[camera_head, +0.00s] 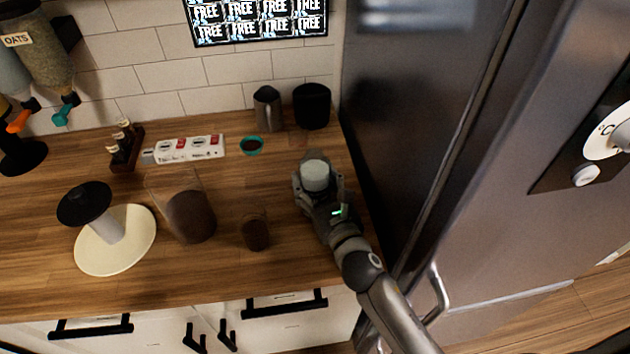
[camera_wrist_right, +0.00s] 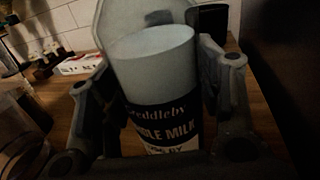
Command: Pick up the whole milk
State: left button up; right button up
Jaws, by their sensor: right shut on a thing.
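The whole milk (camera_head: 315,172) is a cylinder with a pale top, at the right end of the wooden counter near the fridge. In the right wrist view the whole milk (camera_wrist_right: 158,78) shows a dark label reading "whole milk" below its pale upper part. My right gripper (camera_head: 317,188) is shut on it. In the right wrist view the fingers of my right gripper (camera_wrist_right: 155,105) stand on both sides of it. Its base is hidden, so I cannot tell whether it touches the counter. My left gripper is not in view.
The fridge (camera_head: 420,110) stands close on the right. A metal pitcher (camera_head: 267,108), black canister (camera_head: 312,106) and small teal-rimmed bowl (camera_head: 251,146) are behind. A clear container (camera_head: 190,215), brown-filled glass (camera_head: 254,232) and round cream-based stand (camera_head: 130,245) are left.

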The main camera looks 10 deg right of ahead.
aim_at(315, 170)
jog(key=shift+r, duration=0.3)
notch_tip(315, 170, up, 3)
jog(key=p, duration=0.3)
jog(key=s+r+p, duration=0.1)
jog(key=r+p, duration=0.1)
jog(key=s+r+p, duration=0.1)
jog(key=s+r, duration=0.1)
jog(key=s+a+r+p, duration=0.1)
jog(key=s+r+p, duration=0.1)
jog(key=shift+p, duration=0.35)
jog(key=s+a+r, duration=0.1)
jog(key=s+r, duration=0.2)
jog(key=s, duration=0.5)
jog(key=shift+s+a+r, duration=0.2)
jog(key=shift+s, duration=0.1)
jog(key=shift+s, duration=0.1)
